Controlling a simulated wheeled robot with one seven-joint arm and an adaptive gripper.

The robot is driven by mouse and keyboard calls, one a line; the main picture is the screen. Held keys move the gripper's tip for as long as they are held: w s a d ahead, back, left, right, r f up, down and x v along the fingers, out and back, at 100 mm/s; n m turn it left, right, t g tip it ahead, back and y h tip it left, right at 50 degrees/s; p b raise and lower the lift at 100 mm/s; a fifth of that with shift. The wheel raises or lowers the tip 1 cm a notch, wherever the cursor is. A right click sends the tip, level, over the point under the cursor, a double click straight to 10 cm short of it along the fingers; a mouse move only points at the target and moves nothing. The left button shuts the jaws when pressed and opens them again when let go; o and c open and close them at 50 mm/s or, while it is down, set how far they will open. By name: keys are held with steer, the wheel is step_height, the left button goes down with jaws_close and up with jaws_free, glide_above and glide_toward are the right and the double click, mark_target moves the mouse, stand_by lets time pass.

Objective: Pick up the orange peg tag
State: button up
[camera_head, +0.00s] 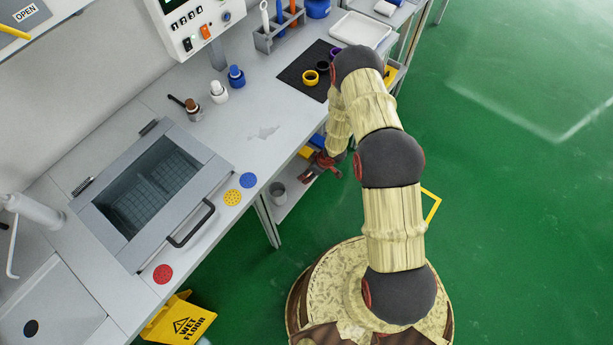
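I cannot pick out a thing that is clearly the orange peg tag in this view. My gripper (316,169), dark with red parts, is at the front edge of the bench, beside the lower shelf. It is small here and partly covered by my arm, so its finger opening and anything between the fingers cannot be made out. Yellow pieces (305,152) lie just left of it, on or near the shelf under the bench.
The bench holds a sink basin (88,216) with a handle, small bottles (236,77), a dark mat (295,76) with rings, a tool rack (268,38) and a white tray (360,29). A grey cup (278,192) is below. A wet-floor sign (180,322) stands front left.

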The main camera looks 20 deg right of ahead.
steer(key=x, duration=0.1)
steer(key=b+x, duration=0.1)
steer(key=x, duration=0.1)
steer(key=b+x, duration=0.1)
steer(key=x, duration=0.1)
steer(key=shift+w+d+f, duration=0.15)
steer(key=shift+d+f, duration=0.1)
steer(key=shift+d, duration=0.1)
steer(key=shift+r, duration=0.1)
steer(key=c, duration=0.3)
steer(key=c, duration=0.8)
steer(key=shift+c, duration=0.2)
